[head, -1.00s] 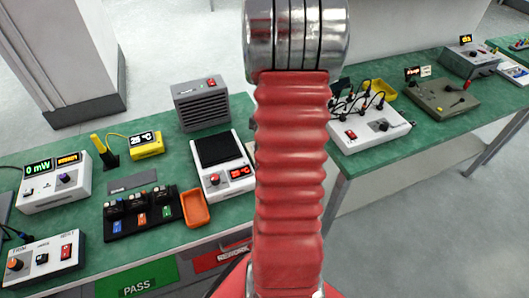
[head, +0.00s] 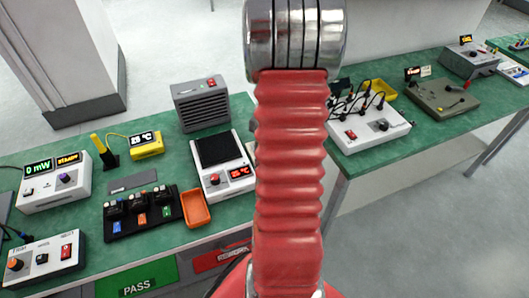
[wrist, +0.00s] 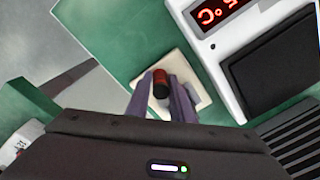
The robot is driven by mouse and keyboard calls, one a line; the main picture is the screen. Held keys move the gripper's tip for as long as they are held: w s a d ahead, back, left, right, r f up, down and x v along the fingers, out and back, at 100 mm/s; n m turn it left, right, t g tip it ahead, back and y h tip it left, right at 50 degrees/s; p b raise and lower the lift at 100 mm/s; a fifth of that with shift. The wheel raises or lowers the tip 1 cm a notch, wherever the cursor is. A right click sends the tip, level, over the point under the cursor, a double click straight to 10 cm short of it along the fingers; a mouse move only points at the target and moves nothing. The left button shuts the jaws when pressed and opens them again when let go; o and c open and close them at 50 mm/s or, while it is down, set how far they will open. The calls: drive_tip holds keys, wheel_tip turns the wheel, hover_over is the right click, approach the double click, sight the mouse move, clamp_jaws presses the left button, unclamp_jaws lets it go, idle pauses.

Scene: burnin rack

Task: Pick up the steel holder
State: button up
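In the wrist view a small cylinder (wrist: 160,84) with a red part and a dark part sits over a cream square pad (wrist: 186,78) on the green bench. I cannot tell for sure that this cylinder is the steel holder; no bare steel shows on it. The two purple fingers of my gripper (wrist: 161,84) are on either side of the cylinder. Whether they touch it or leave a narrow gap is not clear. In the head view my red arm hides the gripper and most of this spot.
A white unit with a red display and dark plate (head: 220,165) stands close to the gripper. Beside it are an orange tray (head: 196,208), a black rack (head: 142,212) and a grey vented box (head: 202,103). A white box with black cables (head: 368,126) is right of my arm.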

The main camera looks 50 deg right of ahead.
clamp_jaws()
drive_tip(key=shift+r, duration=0.1)
wheel_tip(320, 180, up, 10)
drive_tip(key=shift+f, duration=0.1)
idle(0.6)
idle(0.4)
